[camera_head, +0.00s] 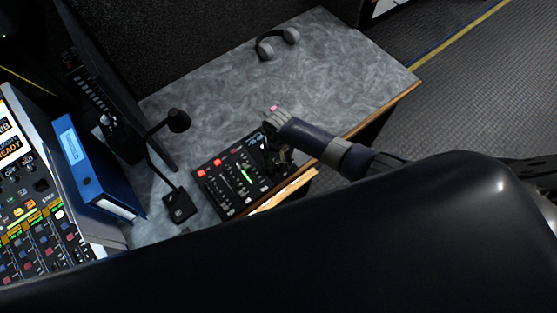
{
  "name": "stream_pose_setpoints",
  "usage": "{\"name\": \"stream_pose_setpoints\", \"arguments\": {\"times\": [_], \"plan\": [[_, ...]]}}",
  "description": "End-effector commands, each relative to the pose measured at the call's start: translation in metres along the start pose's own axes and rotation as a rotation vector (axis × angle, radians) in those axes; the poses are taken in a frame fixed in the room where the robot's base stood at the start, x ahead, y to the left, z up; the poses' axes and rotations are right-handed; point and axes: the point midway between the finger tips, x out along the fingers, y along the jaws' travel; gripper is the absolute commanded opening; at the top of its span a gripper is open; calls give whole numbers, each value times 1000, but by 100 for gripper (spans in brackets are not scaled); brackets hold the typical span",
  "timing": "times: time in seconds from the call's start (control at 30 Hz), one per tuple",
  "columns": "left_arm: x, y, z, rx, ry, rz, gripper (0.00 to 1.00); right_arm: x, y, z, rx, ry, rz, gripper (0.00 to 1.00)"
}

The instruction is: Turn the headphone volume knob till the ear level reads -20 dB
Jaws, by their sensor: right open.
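A small black control panel (229,186) with red lit buttons and a green lit bar lies at the front edge of the grey desk. My right gripper (272,160) is over the panel's right end, its fingers dark against the dark panel. It is open, and I cannot tell whether it touches anything. The headphone volume knob and the ear level reading cannot be made out; the gripper covers the panel's right end. Grey headphones (277,43) lie at the desk's far edge. My left gripper is not in view.
A gooseneck microphone (180,205) stands just left of the panel. A blue binder (88,165) and a mixing console (40,235) are further left. The grey desktop (340,70) is clear on the right. A dark rounded shape fills the lower foreground.

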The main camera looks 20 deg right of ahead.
Motion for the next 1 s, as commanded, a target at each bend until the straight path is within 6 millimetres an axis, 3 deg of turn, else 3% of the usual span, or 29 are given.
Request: {"name": "stream_pose_setpoints", "arguments": {"times": [0.27,0.7,1.0], "plan": [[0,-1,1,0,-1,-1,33,-13,0,0,0,0,0,41],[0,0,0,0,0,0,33,-91,0,-1,-1,3,-2,41],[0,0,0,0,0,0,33,-119,0,0,0,0,0,41]]}}
